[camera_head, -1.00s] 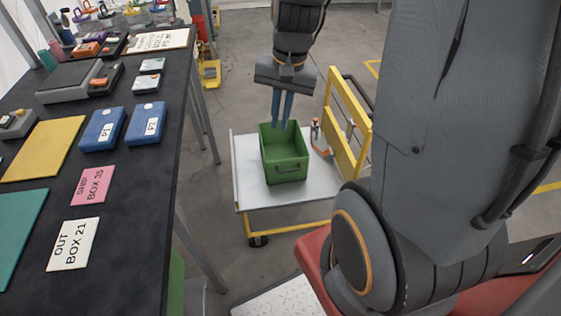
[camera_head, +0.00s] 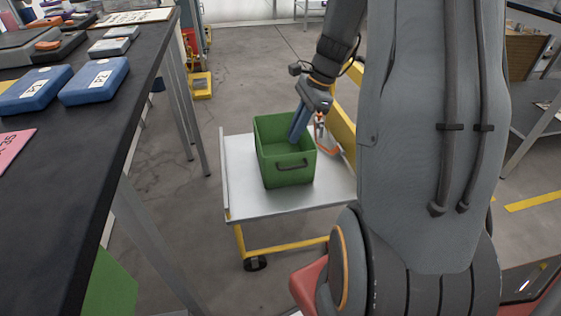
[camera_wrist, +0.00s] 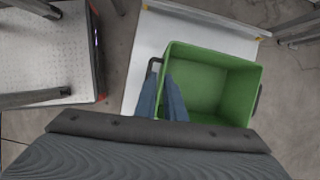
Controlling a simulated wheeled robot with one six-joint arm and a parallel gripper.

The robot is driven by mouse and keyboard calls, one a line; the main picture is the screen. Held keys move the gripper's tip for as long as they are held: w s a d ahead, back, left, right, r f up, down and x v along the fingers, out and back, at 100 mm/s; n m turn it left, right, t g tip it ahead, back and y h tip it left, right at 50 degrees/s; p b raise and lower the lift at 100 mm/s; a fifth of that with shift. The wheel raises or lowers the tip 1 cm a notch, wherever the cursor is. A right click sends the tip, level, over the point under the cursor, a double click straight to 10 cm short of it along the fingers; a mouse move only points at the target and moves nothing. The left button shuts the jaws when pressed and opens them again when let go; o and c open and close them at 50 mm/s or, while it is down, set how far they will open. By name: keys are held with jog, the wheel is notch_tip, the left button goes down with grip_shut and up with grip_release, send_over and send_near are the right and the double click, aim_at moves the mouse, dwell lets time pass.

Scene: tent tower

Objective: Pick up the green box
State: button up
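The green box (camera_head: 285,170) is an open, empty-looking bin with a dark handle on its near side. It stands upright on a white-topped cart (camera_head: 245,205). In the wrist view the green box (camera_wrist: 215,85) shows from above, with handles at its left and right ends. My gripper (camera_head: 296,136) is tilted, its blue fingers reaching down at the box's right rim. In the wrist view my gripper (camera_wrist: 162,80) has a narrow gap between its fingers, which lie over the box's left edge beside a handle. Whether they touch the wall is unclear.
An orange and grey tool (camera_head: 322,138) lies on the cart right of the box. The cart has a yellow frame (camera_head: 343,120). A black table (camera_head: 95,130) with blue cases (camera_head: 95,82) stands at the left. Another green surface (camera_head: 110,285) shows beneath it.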

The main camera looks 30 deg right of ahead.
jog(key=shift+w+d+f+m+b, duration=0.2)
jog(key=shift+w+f+b, duration=0.05)
jog(key=shift+f, duration=0.2)
jog(key=shift+w+d+f+m+b, duration=0.2)
jog(key=shift+f, duration=0.6)
jog(key=shift+s+d+f+b+x, duration=0.15)
jog(key=shift+d+b+x, duration=0.4)
jog(key=shift+x, duration=1.85)
jog(key=shift+d+f+b+x, duration=0.2)
jog(key=shift+b+x, duration=0.75)
jog(key=shift+x, duration=1.4)
jog(key=shift+s+d+f+b+x, duration=0.1)
jog(key=shift+d+b+x, duration=0.45)
jog(key=shift+x, duration=1.85)
jog(key=shift+a+r, duration=0.1)
jog(key=shift+a, duration=0.1)
grip_shut()
jog(key=shift+w, duration=0.1)
